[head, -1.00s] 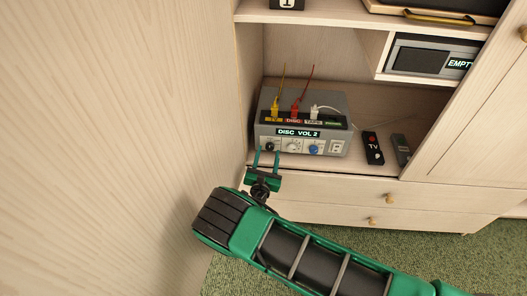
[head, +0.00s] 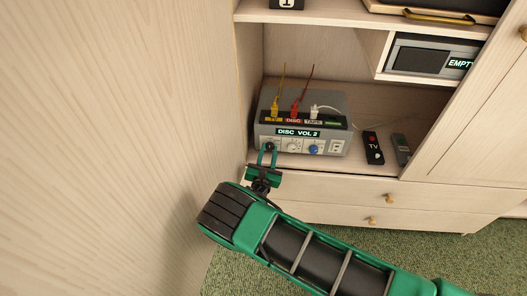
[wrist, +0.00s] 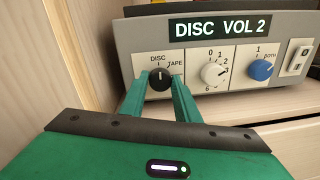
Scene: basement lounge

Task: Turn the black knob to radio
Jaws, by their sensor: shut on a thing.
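The grey amplifier box (head: 322,147) stands on the cabinet shelf, and its display reads "DISC VOL 2". The black knob (wrist: 159,80) is at the left of its front panel, with DISC and TAPE labels visible above it; other labels are hidden. Its white pointer line is about upright, near DISC. My gripper (wrist: 160,88) is shut on the black knob, one green finger on each side. In the head view my gripper (head: 267,153) reaches the panel's left end. A white knob (wrist: 213,73) and a blue knob (wrist: 261,70) sit to the right.
Yellow, red and white plugs (head: 296,108) stand in the box's top. A black TV remote (head: 373,147) and a grey remote (head: 401,148) lie to the right. The cabinet side wall (head: 245,90) is close on the left.

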